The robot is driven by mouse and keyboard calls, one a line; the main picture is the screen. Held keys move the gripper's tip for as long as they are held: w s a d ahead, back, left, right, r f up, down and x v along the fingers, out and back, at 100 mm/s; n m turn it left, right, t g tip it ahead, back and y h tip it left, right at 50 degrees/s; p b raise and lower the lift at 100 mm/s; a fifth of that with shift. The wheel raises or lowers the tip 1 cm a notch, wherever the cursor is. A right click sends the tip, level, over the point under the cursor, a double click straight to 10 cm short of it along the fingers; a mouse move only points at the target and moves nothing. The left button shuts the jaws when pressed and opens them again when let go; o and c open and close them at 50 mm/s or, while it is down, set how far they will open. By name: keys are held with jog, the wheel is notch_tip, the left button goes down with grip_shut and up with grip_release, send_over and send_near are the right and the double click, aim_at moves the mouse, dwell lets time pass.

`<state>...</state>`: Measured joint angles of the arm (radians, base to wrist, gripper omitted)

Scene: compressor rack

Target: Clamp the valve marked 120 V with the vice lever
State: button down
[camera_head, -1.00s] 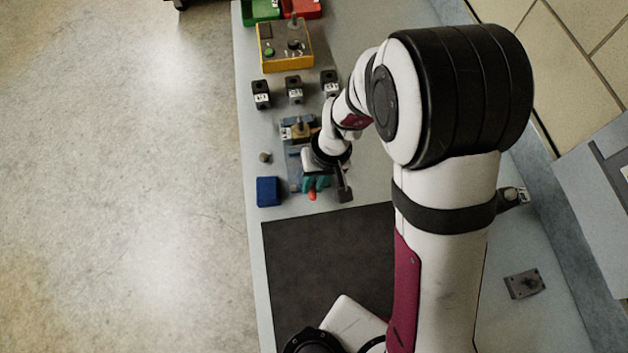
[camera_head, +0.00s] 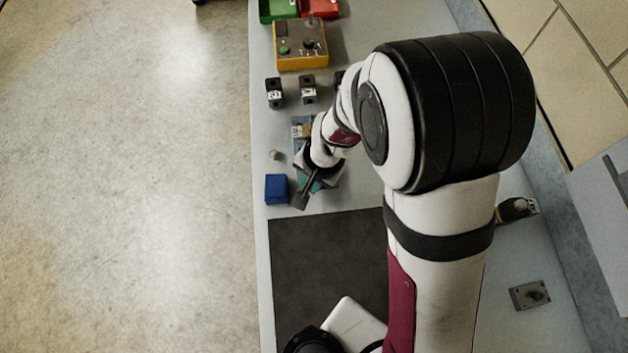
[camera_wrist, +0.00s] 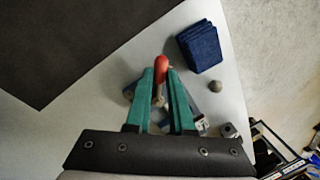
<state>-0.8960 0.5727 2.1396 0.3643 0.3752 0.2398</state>
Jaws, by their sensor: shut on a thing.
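In the wrist view my gripper (camera_wrist: 162,76) has its teal fingers closed around the red end (camera_wrist: 161,64) of the vice lever. The head view shows my gripper (camera_head: 309,182) low beside the vice, with the red end hidden there. The blue vice (camera_head: 300,123) holds a brass-coloured piece, mostly covered by my arm. In the wrist view the fingers hide most of the vice. Two dark valves with white labels, a left one (camera_head: 275,93) and a middle one (camera_head: 308,91), stand behind the vice. A third (camera_head: 340,77) is partly hidden by my arm. I cannot read the labels.
A blue block (camera_head: 276,189) and a small round knob (camera_head: 274,155) are left of the vice. A yellow control box (camera_head: 301,45) and green (camera_head: 278,10) and red (camera_head: 318,8) bins stand farther back.

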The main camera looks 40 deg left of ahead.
jog(key=shift+a+m, duration=0.4)
jog(key=shift+m, duration=0.6)
jog(key=shift+t, duration=0.3)
jog(key=c, duration=0.8)
grip_release()
jog(key=d+r, duration=0.3)
jog(key=r, duration=1.3)
jog(key=w+f+g, duration=0.2)
jog(key=w+g, duration=0.3)
jog(key=w, duration=0.1)
jog(key=x, duration=1.5)
jog(key=shift+a+f, duration=0.1)
jog(key=shift+f, duration=0.25)
